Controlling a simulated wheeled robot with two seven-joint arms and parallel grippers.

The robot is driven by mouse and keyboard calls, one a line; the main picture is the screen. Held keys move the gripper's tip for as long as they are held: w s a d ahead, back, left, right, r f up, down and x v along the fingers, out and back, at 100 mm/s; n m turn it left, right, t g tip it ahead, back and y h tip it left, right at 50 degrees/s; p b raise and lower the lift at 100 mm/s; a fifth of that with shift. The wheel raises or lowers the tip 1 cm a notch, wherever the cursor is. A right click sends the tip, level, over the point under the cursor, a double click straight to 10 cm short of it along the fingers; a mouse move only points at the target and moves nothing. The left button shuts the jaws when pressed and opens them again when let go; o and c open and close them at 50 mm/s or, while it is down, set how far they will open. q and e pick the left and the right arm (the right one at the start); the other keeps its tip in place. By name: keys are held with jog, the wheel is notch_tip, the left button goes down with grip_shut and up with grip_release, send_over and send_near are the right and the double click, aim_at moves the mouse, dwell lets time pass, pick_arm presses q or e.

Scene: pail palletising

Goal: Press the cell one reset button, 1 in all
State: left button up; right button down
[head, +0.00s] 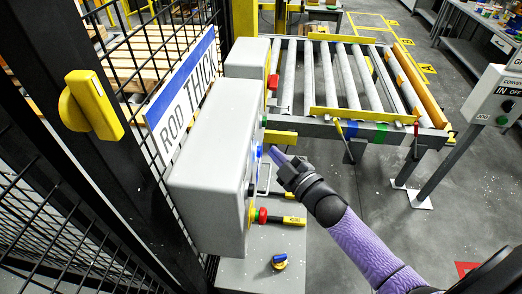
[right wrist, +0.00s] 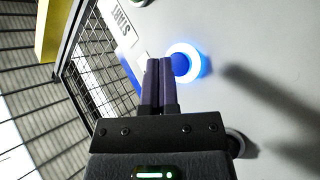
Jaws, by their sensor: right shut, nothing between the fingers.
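A grey control box (head: 215,160) hangs on the fence at the left, with several buttons on its right-hand face. A blue button (head: 260,151) sits on that face; in the right wrist view it shows as a blue button with a glowing ring (right wrist: 184,64). I cannot read a label that names it. My right gripper (head: 273,153) is shut and empty, its fingertips close in front of the blue button. In the right wrist view the fingertips (right wrist: 160,62) overlap the ring's left edge; I cannot tell whether they touch. My left gripper is not in view.
A yellow handle (head: 90,105) is on the dark post at left. A red knob (head: 262,215) sits low on the box, above a grey surface with a small blue and yellow item (head: 279,262). A roller conveyor (head: 345,75) stands behind; a conveyor control panel (head: 498,100) is at right.

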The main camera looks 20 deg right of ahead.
jog(key=shift+w+a, duration=0.25)
jog(key=shift+a, duration=0.1)
jog(key=shift+w+a, duration=0.25)
jog(key=shift+a, duration=0.15)
dwell(0.8)
jog(key=shift+d, duration=0.1)
jog(key=shift+s+d, duration=0.45)
jog(key=shift+d, duration=0.2)
jog(key=s+d, duration=0.1)
jog(key=d, duration=0.1)
jog(key=s+d, duration=0.1)
jog(key=d, duration=0.1)
jog(key=shift+s+d+p, duration=0.1)
jog(key=shift+s+p, duration=0.25)
dwell(0.7)
